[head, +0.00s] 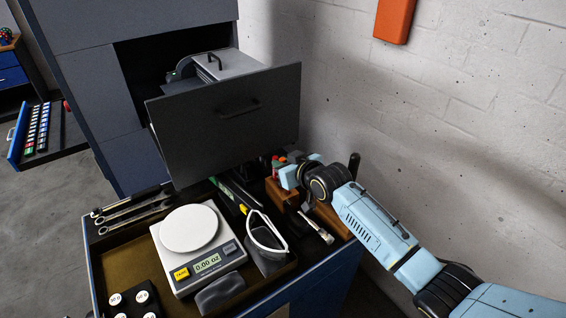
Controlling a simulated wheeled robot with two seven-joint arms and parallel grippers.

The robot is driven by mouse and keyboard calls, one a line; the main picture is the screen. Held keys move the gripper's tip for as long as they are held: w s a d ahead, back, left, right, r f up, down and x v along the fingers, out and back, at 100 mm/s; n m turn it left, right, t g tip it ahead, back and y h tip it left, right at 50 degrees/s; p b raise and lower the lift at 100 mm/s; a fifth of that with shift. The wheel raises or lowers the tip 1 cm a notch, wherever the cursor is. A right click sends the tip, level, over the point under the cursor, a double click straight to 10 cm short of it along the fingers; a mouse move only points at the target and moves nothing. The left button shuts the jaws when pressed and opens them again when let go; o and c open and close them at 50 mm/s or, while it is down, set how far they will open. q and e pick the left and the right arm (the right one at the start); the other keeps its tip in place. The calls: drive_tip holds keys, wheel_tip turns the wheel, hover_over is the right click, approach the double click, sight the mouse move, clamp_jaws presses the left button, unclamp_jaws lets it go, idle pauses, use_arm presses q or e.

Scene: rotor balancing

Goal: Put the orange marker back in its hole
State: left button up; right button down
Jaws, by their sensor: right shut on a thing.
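My right gripper (287,174) is at the back right of the workbench top, over a brown wooden block (281,194). It is shut on a slim thing that its fingers mostly hide. A small orange-red piece (276,161) shows at the fingertips and looks like the orange marker, with a bit of green close by. The marker's full length and its hole are hidden, and I cannot tell whether its tip touches the block. My left gripper is not in view.
A scale (208,263) reading 0.00 oz stands in the tray, with safety glasses (267,236), wrenches (130,211) and white-topped weights (131,300) around it. An open grey drawer (232,118) juts out behind the gripper. A white brick wall (480,110) bounds the right.

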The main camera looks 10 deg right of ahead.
drive_tip(key=shift+f, duration=0.35)
drive_tip(key=c, duration=1.3)
unclamp_jaws()
drive_tip(key=v, duration=1.3)
drive_tip(key=shift+s+d, duration=0.1)
drive_tip(key=shift+s, duration=0.05)
